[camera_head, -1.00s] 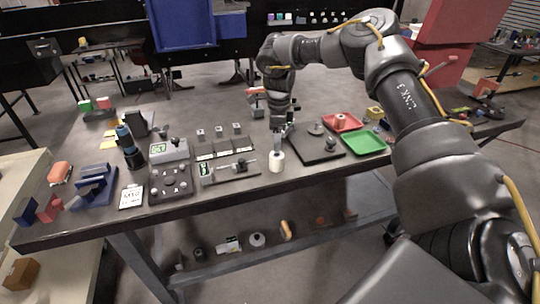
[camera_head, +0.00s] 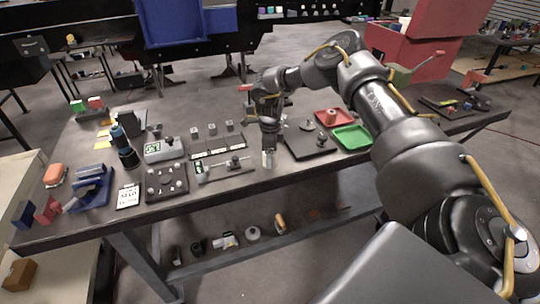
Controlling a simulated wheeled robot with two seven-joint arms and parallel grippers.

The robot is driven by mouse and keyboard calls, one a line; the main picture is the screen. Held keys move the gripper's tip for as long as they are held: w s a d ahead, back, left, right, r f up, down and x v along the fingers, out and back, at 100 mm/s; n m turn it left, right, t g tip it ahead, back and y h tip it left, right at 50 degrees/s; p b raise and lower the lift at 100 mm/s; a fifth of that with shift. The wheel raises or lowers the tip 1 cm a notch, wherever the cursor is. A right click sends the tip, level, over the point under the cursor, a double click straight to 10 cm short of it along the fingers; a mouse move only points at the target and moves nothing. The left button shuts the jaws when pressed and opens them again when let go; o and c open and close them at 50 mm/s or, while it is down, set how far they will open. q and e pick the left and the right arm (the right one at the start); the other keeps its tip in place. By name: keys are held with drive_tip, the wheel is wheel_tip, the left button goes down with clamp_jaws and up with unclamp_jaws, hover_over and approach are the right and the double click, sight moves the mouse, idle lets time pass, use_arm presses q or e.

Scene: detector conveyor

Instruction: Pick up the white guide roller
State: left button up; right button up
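The white guide roller (camera_head: 267,160) stands near the front edge of the workbench, right of the small black fixture with a rod. It is a small pale cylinder, mostly hidden by my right gripper. My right gripper (camera_head: 268,152) points straight down over it from above, with its fingers at the roller. The fingers are too small and dark to tell whether they are open around it or shut on it. My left gripper is not in view.
A black plate with knobs (camera_head: 312,147) lies just right of the gripper, with a green tray (camera_head: 353,137) and a red tray (camera_head: 340,116) beyond. Left are a black fixture (camera_head: 222,168), a knobbed box (camera_head: 166,181) and a blue holder (camera_head: 91,187). The bench's front edge is close.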

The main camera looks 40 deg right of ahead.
wheel_tip(320, 180, down, 2)
drive_tip(key=shift+f, duration=0.1)
drive_tip(key=c, duration=1.1)
drive_tip(key=shift+r, duration=0.2)
drive_tip(key=shift+c, duration=0.2)
